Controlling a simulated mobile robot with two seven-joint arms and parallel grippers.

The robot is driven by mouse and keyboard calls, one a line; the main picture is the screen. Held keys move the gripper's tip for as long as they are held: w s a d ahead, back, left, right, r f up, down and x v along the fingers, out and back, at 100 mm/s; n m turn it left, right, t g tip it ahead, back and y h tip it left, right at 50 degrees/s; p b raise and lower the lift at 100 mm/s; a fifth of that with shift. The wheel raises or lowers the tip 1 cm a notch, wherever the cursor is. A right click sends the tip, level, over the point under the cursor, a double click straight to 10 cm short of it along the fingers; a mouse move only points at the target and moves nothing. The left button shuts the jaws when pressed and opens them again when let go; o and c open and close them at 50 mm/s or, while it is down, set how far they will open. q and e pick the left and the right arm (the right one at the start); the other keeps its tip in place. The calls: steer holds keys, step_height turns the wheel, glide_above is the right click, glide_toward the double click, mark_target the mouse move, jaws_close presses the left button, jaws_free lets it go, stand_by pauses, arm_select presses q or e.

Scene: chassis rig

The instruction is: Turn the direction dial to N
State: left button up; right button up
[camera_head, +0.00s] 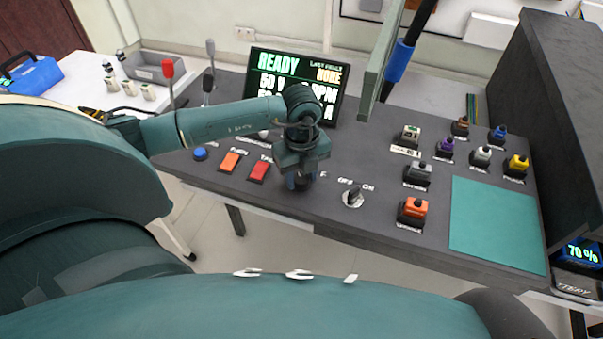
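My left gripper (300,182) points down at the dark control desk (330,225), left of the OFF/ON knob. A white letter F shows just to its right. The direction dial is not visible; the gripper and wrist cover the spot beside that letter, so I cannot tell its setting. The fingertips are dark and small, and I cannot tell whether they are open, shut or touching anything. My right gripper is not in view.
The OFF/ON knob (352,196) stands to the right. Orange (230,161) and red (259,171) switches lie to the left. A lit screen (268,80) reading READY stands behind. Several coloured blocks on bases and a bare green mat (497,225) are at right.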

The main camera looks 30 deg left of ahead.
arm_select(q)
steer(key=c, duration=0.6)
steer(key=shift+o, duration=0.2)
